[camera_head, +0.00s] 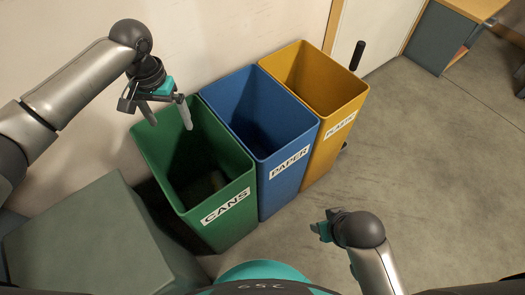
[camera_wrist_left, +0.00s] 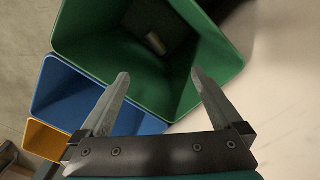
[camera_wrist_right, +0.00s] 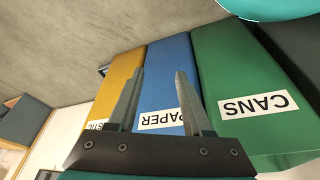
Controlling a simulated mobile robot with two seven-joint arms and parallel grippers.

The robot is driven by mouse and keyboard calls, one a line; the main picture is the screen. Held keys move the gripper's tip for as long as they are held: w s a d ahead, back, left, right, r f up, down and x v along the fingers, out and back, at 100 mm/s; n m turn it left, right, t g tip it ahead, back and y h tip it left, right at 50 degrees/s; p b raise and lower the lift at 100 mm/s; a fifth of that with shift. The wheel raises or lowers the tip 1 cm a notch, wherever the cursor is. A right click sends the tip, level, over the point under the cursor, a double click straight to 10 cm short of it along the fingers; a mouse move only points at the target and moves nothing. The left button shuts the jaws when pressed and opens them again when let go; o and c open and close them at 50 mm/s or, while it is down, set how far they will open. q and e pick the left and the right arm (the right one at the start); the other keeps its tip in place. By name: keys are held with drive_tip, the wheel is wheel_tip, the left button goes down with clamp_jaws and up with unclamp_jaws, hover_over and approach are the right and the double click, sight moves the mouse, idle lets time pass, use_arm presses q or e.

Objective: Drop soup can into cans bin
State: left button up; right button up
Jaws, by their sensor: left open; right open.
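The green bin labelled CANS (camera_head: 228,222) stands at the left of a row of three bins. My left gripper (camera_head: 168,117) is open and empty above its back left rim. In the left wrist view, the open fingers (camera_wrist_left: 160,75) frame the mouth of the green bin (camera_wrist_left: 90,50). A small pale object (camera_wrist_left: 156,43) lies at the bottom of this bin. It may be the soup can, but it is too small and dark to be sure. My right gripper (camera_wrist_right: 160,76) is open and empty, in front of the bins.
The blue PAPER bin (camera_head: 285,185) and yellow PLASTIC bin (camera_head: 325,150) stand close beside the green one. A grey-green box (camera_head: 90,240) is at the lower left. A wall is behind the bins. Open floor (camera_head: 430,170) lies to the right.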

use_arm(q)
wheel_tip(320, 180, up, 10)
drive_tip(key=p, duration=0.4)
drive_tip(key=shift+f, duration=0.25)
use_arm(e)
drive_tip(key=s+d+f, duration=0.1)
drive_tip(key=s+f, duration=0.1)
drive_tip(key=f, duration=0.2)
drive_tip(key=s+f+g, duration=0.1)
drive_tip(key=s+f, duration=0.1)
drive_tip(key=f, duration=0.3)
drive_tip(key=shift+s+d+f, duration=0.2)
drive_tip(key=shift+s+d, duration=0.05)
drive_tip(key=shift+d, duration=0.15)
drive_tip(key=shift+s, duration=0.1)
